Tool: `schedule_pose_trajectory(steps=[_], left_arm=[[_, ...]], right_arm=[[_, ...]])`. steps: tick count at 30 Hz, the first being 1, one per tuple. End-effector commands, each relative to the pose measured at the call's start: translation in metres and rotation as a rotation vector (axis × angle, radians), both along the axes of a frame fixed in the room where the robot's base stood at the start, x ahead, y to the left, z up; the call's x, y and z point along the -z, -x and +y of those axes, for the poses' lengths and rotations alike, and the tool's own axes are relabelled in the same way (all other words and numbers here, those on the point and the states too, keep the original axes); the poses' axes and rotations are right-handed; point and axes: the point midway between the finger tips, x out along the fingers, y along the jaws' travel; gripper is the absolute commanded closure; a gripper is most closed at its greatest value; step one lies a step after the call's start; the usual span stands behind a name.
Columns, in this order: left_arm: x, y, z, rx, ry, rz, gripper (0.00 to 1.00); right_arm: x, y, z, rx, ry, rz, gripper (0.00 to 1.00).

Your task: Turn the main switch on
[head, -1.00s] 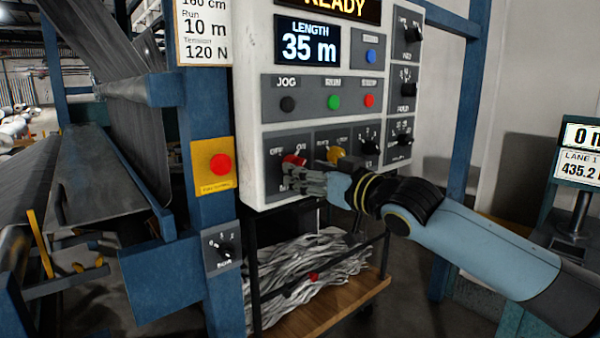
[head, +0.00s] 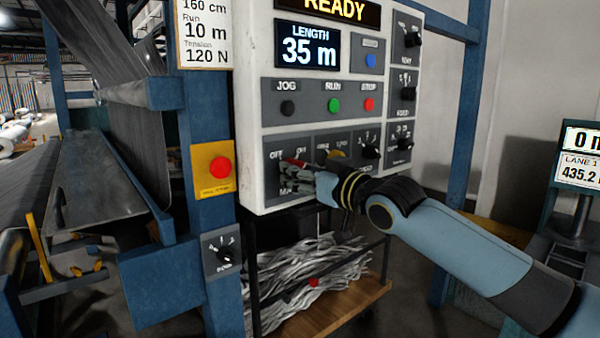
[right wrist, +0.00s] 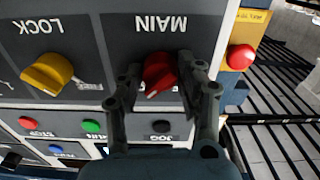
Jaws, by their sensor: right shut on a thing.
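The main switch is a red rotary knob (head: 296,162) on the lower left plate of the white control panel, with OFF and ON labels above it. In the right wrist view, which is upside down, the red knob (right wrist: 160,70) sits by the MAIN label, and its white mark is near its lower edge. My right gripper (head: 292,178) is shut on the knob, one finger on each side of it in the right wrist view (right wrist: 160,84). Its fingers hide part of the knob in the head view. My left gripper is not in view.
The yellow LOCK knob (right wrist: 47,73) is beside the main switch. The red STOP (head: 369,104), green RUN (head: 334,103) and black JOG (head: 288,107) buttons are above it. A red button on a yellow plate (head: 219,167) is on the blue post to the left.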

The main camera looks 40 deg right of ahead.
Motion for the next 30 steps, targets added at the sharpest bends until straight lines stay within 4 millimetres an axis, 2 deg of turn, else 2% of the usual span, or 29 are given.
schedule_pose_trajectory(steps=[7, 14, 15, 20, 30], left_arm=[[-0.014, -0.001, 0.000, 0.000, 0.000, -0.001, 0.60], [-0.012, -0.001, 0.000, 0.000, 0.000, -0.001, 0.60], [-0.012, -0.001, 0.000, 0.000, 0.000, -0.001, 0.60], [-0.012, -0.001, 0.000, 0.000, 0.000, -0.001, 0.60], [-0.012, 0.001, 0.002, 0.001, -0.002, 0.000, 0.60]], right_arm=[[-0.002, 0.000, 0.000, -0.001, -0.067, 0.007, 0.96], [0.000, 0.000, 0.000, -0.001, -0.072, 0.005, 0.96], [0.000, 0.000, 0.000, -0.001, -0.072, 0.005, 0.61], [0.000, 0.000, 0.000, -0.001, -0.071, 0.005, 0.40], [0.000, 0.003, -0.001, -0.001, -0.070, 0.006, 0.40]])
